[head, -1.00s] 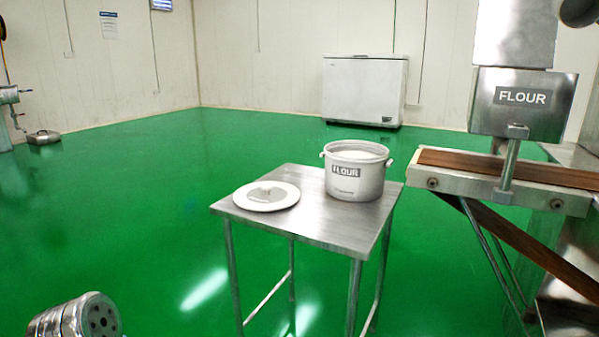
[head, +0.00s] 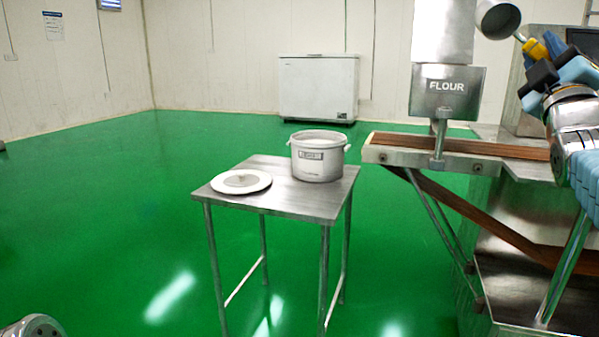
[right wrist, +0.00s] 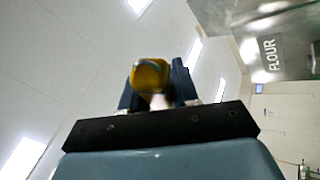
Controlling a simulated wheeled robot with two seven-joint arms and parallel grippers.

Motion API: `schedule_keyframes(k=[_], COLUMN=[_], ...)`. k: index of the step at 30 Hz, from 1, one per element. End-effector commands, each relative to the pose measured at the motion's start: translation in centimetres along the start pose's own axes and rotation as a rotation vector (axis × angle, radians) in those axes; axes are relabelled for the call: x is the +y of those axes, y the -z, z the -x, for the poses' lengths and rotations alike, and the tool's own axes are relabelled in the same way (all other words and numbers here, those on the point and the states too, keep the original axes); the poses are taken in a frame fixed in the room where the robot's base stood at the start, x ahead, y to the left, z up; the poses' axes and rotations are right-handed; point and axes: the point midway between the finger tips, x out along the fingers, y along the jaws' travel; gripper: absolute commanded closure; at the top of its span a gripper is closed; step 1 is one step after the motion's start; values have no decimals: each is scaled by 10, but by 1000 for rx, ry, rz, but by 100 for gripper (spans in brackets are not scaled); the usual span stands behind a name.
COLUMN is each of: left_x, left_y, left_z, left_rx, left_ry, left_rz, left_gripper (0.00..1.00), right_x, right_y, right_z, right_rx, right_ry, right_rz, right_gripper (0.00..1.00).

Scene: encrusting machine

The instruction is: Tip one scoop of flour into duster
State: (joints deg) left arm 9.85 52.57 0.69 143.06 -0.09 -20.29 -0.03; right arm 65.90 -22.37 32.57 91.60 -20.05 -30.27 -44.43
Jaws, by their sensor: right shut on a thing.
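My right gripper (head: 541,72) is raised at the upper right, shut on the yellow handle of a scoop (head: 498,18). The handle also shows between the fingers in the right wrist view (right wrist: 150,76). The scoop's round metal cup is just right of the duster (head: 447,92), a steel hopper labelled FLOUR, near its upper part and apart from it in the picture. Whether flour is in the cup cannot be seen. The duster's label also shows in the right wrist view (right wrist: 270,53). A white flour pot (head: 319,160) stands on the small steel table. My left gripper is out of view.
A white plate (head: 213,184) lies left of the pot on the steel table (head: 300,203). A brown conveyor belt (head: 400,141) runs beneath the duster on a metal frame. A white chest freezer (head: 320,88) stands at the back wall. The green floor at left is clear.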

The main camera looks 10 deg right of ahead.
Motion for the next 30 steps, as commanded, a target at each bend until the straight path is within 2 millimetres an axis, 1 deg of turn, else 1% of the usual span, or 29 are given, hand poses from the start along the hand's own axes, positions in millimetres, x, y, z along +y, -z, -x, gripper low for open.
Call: schedule_keyframes(k=[2,8,11,14,17,18,20,21,24,27,30], left_x=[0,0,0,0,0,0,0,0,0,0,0], left_y=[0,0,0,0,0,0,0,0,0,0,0], left_z=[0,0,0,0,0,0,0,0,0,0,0], left_rx=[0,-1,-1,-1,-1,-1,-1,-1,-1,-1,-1], left_ry=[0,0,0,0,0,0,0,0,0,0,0], left_rz=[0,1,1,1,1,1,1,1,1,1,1], left_gripper=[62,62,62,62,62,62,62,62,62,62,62], right_x=[-7,-42,-67,-100,-144,-165,-200,-224,-274,-314,-349], right_y=[2,3,3,3,4,4,4,5,7,8,10], right_z=[6,30,47,69,98,113,136,152,187,214,239], right_rx=[7,26,38,54,76,86,102,114,142,166,186], right_ry=[0,11,19,30,45,52,66,74,88,95,103], right_rz=[-4,-20,-31,-46,-68,-78,-96,-106,-129,-145,-158], right_gripper=[100,100,100,100,100,100,100,100,100,100,100])
